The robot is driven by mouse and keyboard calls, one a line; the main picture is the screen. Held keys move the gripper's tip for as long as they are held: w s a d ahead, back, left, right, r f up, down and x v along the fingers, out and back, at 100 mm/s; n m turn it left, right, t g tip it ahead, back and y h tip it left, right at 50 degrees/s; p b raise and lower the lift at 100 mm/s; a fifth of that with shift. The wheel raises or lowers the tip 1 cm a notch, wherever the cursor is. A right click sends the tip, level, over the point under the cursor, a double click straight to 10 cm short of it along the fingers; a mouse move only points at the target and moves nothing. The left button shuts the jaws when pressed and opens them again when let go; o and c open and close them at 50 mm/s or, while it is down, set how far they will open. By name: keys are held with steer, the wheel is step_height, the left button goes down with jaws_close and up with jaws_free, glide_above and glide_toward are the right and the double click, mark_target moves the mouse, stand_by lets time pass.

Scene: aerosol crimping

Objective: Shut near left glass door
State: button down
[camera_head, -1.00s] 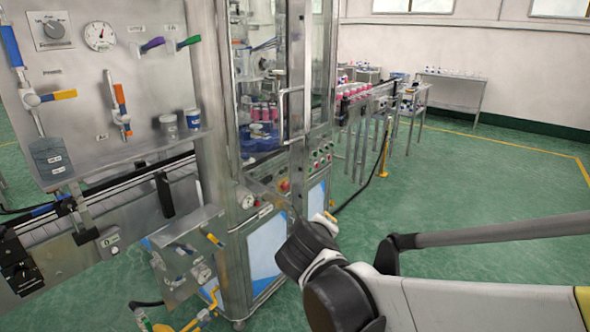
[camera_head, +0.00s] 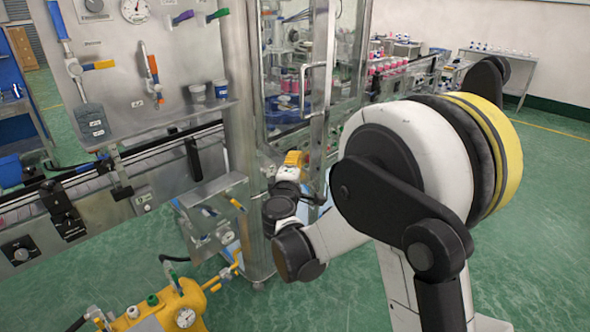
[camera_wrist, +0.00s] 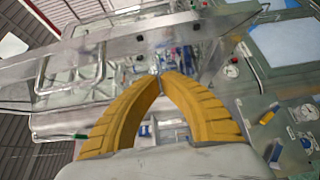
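The near left glass door of the machine has a metal frame (camera_head: 321,75) and a pale bar handle (camera_head: 304,92). In the head view its handle-side upright stands out in front of the cabinet, so the door looks open. My gripper (camera_head: 297,158), with yellow fingers, is beside the lower part of this door frame; contact cannot be told. In the wrist view my gripper (camera_wrist: 164,76) has its fingertips together, with nothing visible between them. A metal door frame (camera_wrist: 115,48) crosses beyond the fingertips there. My arm hides the lower right of the machine in the head view.
A steel panel with gauge and valves (camera_head: 140,60) stands left, above a conveyor (camera_head: 160,150). A small steel shelf (camera_head: 212,188) juts out near the machine's corner. A yellow pump unit (camera_head: 165,308) sits on the floor at lower left. Green floor is clear at right.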

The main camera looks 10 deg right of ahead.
mark_target(310, 144)
steer(key=w+d, duration=0.2)
steer(key=w+d+b, duration=0.1)
steer(key=w, duration=0.1)
steer(key=shift+w+d, duration=0.15)
steer(key=shift+d, duration=0.2)
steer(key=shift+w+d+b, duration=0.25)
steer(key=shift+d+b, duration=0.1)
steer(key=shift+d, duration=0.1)
